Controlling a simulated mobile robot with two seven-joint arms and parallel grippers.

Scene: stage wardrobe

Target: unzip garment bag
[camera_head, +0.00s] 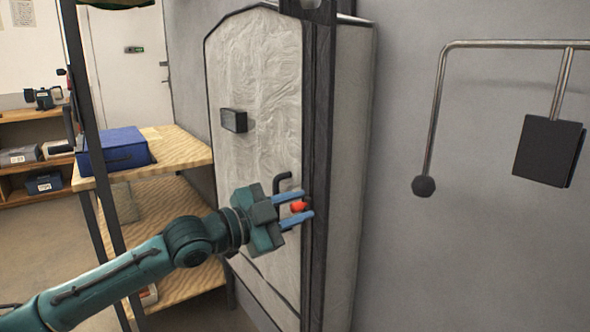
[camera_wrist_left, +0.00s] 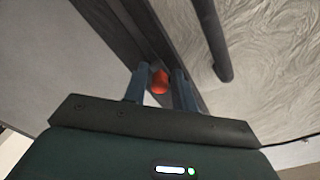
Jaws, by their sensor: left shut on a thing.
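The garment bag (camera_head: 255,90) is a tall, pale, wrinkled panel with dark edging, standing against the grey wall. A dark vertical strip (camera_head: 318,120) runs down its right front edge. A small red-orange piece (camera_head: 298,207), which looks like the zip pull, sits at this strip, low on the bag. My left gripper (camera_head: 304,206) reaches in from the left with its blue fingers on either side of the red piece, shut on it. In the left wrist view the red piece (camera_wrist_left: 159,81) shows between the fingertips, against the dark strip. My right gripper is not in view.
A wooden shelf with a blue box (camera_head: 114,151) stands at the left. A metal rail (camera_head: 440,80) projects at the right.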

